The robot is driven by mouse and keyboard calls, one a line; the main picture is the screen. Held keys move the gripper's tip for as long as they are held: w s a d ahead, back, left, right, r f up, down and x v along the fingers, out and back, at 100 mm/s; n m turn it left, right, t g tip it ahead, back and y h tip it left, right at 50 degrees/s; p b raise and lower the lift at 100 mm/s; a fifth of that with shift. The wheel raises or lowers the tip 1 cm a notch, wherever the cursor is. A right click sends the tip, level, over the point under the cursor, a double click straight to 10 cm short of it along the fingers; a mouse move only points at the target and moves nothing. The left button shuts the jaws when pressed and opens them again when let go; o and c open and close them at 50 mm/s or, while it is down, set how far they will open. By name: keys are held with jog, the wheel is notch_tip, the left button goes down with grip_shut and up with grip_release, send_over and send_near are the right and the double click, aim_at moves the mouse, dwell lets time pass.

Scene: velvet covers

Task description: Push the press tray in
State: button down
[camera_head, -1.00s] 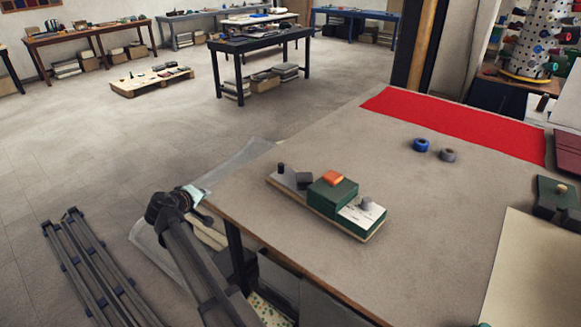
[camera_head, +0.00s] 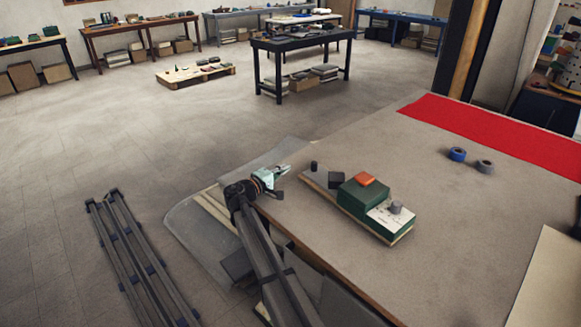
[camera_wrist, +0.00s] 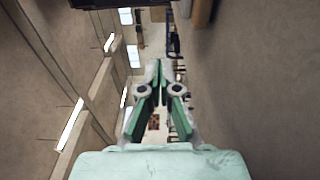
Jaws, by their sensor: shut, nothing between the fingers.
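The press (camera_head: 361,197) is a green block with an orange piece on top, standing on a long wooden board on the worktable. A white tray plate with a grey knob (camera_head: 395,208) is at its right front end. Small dark pieces are at its left end. My gripper (camera_head: 283,181) is at the table's left edge, left of the press and apart from it. In the wrist view my gripper (camera_wrist: 159,70) has its fingers together with nothing between them. The press does not show clearly in the wrist view.
The worktable (camera_head: 460,220) has bare room around the press. A blue roll (camera_head: 457,154) and a grey roll (camera_head: 485,167) stand near a red cloth (camera_head: 500,140) at the back. A cream sheet (camera_head: 545,285) lies at the right front.

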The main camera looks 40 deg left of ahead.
jog(key=w+p, duration=0.1)
jog(key=w, duration=0.3)
jog(key=w+p, duration=0.2)
jog(key=w, duration=0.3)
jog(key=shift+a+r, duration=0.15)
jog(key=shift+r, duration=0.05)
jog(key=d+p, duration=0.1)
jog(key=d, duration=0.2)
jog(key=shift+s+p, duration=0.3)
jog(key=shift+p, duration=0.05)
jog(key=shift+s+d+f, duration=0.15)
jog(key=shift+d, duration=0.35)
jog(key=shift+d+f+b, duration=0.2)
jog(key=shift+d+b, duration=0.2)
jog(key=shift+d, duration=0.1)
jog(key=d+b, duration=0.2)
jog(key=d, duration=0.1)
jog(key=s+d+b, duration=0.1)
jog(key=d+b, duration=0.1)
jog(key=d, duration=0.2)
jog(key=d+b, duration=0.3)
jog(key=shift+s+d, duration=0.2)
jog(key=shift+s, duration=0.05)
jog(key=shift+d+r, duration=0.1)
jog(key=shift+d, duration=0.05)
